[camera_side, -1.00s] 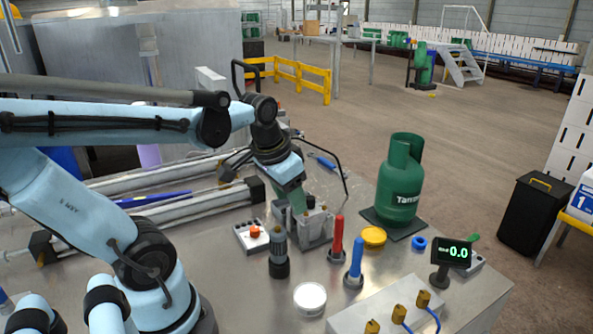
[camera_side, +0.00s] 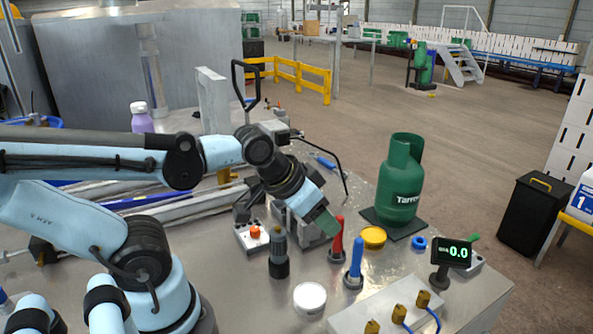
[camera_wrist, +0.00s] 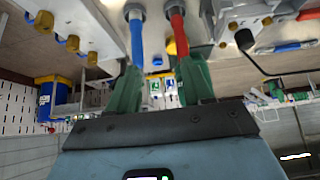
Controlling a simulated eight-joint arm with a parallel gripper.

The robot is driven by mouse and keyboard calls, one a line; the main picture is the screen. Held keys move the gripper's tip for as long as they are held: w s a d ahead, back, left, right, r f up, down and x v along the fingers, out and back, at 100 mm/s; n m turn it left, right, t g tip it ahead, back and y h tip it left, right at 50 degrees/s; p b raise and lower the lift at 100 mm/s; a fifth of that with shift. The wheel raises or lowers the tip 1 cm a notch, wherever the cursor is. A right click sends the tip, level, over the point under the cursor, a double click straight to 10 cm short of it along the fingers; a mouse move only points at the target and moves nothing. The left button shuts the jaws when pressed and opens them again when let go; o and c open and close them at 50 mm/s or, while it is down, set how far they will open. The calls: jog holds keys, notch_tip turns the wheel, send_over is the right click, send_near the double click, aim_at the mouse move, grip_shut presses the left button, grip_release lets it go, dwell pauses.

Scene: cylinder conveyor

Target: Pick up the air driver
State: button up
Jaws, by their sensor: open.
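My gripper (camera_side: 324,220) has green fingers and is tilted down to the right, close to the red upright tool (camera_side: 338,238). In the wrist view my gripper (camera_wrist: 160,85) is open with nothing held. The red tool (camera_wrist: 178,35) and a blue upright tool (camera_wrist: 137,40) show beyond the fingers there; the blue one (camera_side: 355,257) stands right of the red one in the side view. I cannot tell for certain which tool is the air driver.
A green gas cylinder (camera_side: 400,185) stands on a dark plate at the right. A yellow disc (camera_side: 373,237), a white tub (camera_side: 310,298), a display reading 0.0 (camera_side: 451,252) and a block with brass fittings (camera_side: 385,308) crowd the bench. A button box (camera_side: 252,237) is behind the grey-and-black tool.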

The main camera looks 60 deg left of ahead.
jog(key=shift+o, duration=0.3)
jog(key=shift+o, duration=1.1)
jog(key=n+g, duration=0.6)
jog(key=n, duration=1.6)
send_near(279, 244)
jog(key=shift+w+a+r+h, duration=0.1)
jog(key=shift+w+a+h, duration=0.1)
jog(key=shift+w+a, duration=0.3)
jog(key=shift+w+a+r+h, duration=0.1)
jog(key=shift+w+a+h, duration=0.15)
jog(key=shift+a, duration=0.45)
jog(key=n, duration=0.2)
jog(key=shift+s+a+r+n, duration=0.1)
jog(key=shift+s+a+n, duration=0.1)
jog(key=shift+s+n, duration=0.2)
jog(key=shift+w+d+f, duration=0.15)
jog(key=shift+d+f, duration=0.1)
jog(key=shift+f, duration=1.7)
jog(key=shift+w+d+f, duration=0.15)
jog(key=shift+d+f, duration=0.1)
jog(key=shift+f, duration=1.75)
jog(key=shift+w+d+f, duration=0.15)
jog(key=shift+d+f, duration=0.1)
jog(key=shift+f, duration=1.7)
